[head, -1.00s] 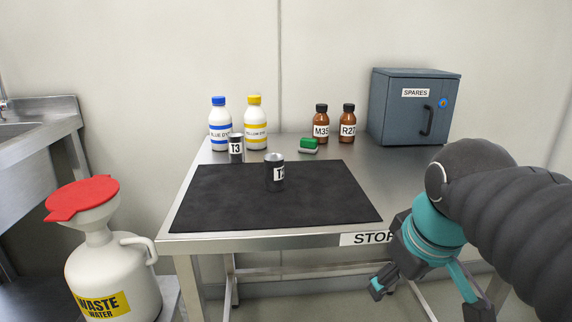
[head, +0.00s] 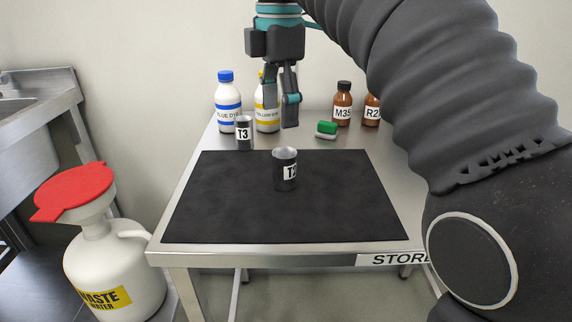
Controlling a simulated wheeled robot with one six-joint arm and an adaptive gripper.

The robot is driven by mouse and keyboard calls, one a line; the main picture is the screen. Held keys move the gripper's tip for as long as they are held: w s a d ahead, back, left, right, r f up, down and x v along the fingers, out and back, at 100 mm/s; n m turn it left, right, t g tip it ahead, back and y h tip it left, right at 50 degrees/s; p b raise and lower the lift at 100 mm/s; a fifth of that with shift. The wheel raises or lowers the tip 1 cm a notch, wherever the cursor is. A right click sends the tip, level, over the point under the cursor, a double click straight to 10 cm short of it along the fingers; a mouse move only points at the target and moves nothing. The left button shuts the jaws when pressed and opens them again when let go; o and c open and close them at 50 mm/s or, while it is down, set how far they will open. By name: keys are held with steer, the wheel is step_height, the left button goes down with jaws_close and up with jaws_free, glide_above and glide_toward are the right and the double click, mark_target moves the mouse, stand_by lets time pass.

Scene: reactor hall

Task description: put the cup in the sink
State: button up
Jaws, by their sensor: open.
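A dark metal cup (head: 279,177) with a white label, partly readable as "T", stands upright on the black mat (head: 215,210). A second similar cup (head: 243,138), labelled T3, stands on the table behind the mat's back left edge. My gripper (head: 289,126) points down, open and empty, above and behind the cup on the mat, apart from it. It hides part of the yellow dye bottle. The metal sink (head: 32,112) is at the far left, only partly in view.
A blue dye bottle (head: 228,105), a yellow dye bottle (head: 266,118), two brown bottles (head: 342,105) and a green-topped block (head: 326,129) stand along the table's back. A waste water jug (head: 105,262) with a red-lidded funnel (head: 75,190) stands between sink and table.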

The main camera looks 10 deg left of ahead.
mark_target(287, 150)
step_height(287, 150, down, 8)
steer(key=shift+b, duration=0.8)
steer(key=shift+w+d+f+b, duration=0.1)
steer(key=shift+w+f+b, duration=0.1)
steer(key=shift+f, duration=0.7)
steer(key=shift+w+d+f+b, duration=0.1)
steer(key=shift+f+b, duration=0.05)
steer(key=shift+f, duration=0.7)
steer(key=shift+w+d+f+b, duration=0.1)
steer(key=shift+f+b, duration=0.1)
steer(key=shift+f, duration=0.7)
jaws_close()
steer(key=shift+a+r, duration=0.1)
steer(key=shift+r, duration=0.35)
steer(key=r, duration=0.2)
steer(key=r+p, duration=0.1)
steer(key=r, duration=0.1)
steer(key=shift+d, duration=0.35)
steer(key=d+r, duration=0.6)
steer(key=d, duration=0.5)
steer(key=shift+p, duration=0.35)
